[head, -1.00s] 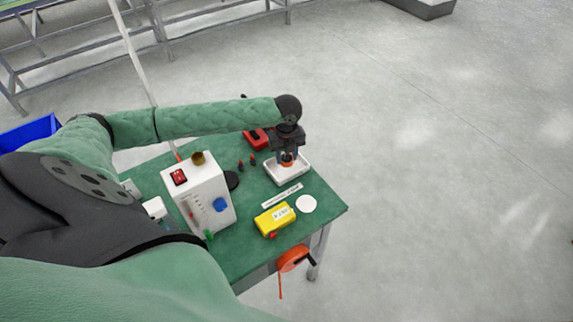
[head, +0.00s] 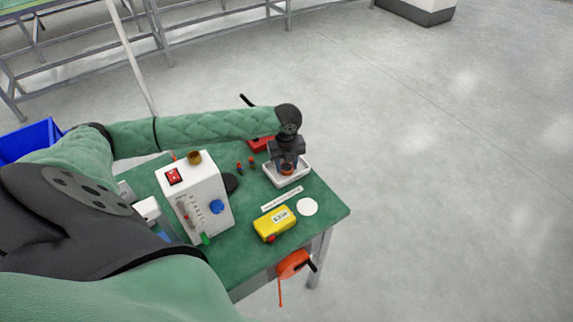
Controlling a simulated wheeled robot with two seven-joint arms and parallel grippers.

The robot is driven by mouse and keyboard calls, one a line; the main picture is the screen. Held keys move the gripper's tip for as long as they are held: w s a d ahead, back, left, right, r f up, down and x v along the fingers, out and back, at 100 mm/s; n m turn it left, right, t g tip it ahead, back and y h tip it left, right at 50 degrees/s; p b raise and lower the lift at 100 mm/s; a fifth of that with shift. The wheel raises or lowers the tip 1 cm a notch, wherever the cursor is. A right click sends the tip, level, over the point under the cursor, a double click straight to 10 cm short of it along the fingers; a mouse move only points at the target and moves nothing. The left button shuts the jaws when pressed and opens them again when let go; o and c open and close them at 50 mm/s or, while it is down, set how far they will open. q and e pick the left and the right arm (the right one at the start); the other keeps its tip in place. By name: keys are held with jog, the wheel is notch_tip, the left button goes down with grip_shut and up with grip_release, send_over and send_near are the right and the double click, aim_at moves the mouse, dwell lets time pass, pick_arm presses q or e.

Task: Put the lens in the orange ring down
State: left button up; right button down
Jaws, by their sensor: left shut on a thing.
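My left gripper (head: 286,164) points down over the white tray (head: 301,179) near the right back of the green table. It is shut on the lens in the orange ring (head: 287,170), which shows as a small orange piece between the fingertips. The lens glass itself is too small to make out. The ring is over the inside of the tray; I cannot tell whether it touches the tray floor. My right gripper is not in view.
On the green table (head: 325,218) stand a white box with a red switch (head: 196,190), a yellow meter (head: 275,223), a white disc (head: 307,207) and a labelled strip (head: 282,198). A red item (head: 258,144) lies behind. An orange reel (head: 293,264) hangs at the front edge.

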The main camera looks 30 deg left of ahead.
aim_at(287, 167)
pick_arm(q)
jog(key=shift+f, duration=0.1)
jog(key=o, duration=0.9)
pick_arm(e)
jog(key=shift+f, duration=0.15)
pick_arm(q)
jog(key=shift+o, duration=0.2)
jog(key=shift+r, duration=0.45)
notch_tip(287, 167, up, 11)
jog(key=b, duration=0.3)
jog(key=shift+r, duration=0.15)
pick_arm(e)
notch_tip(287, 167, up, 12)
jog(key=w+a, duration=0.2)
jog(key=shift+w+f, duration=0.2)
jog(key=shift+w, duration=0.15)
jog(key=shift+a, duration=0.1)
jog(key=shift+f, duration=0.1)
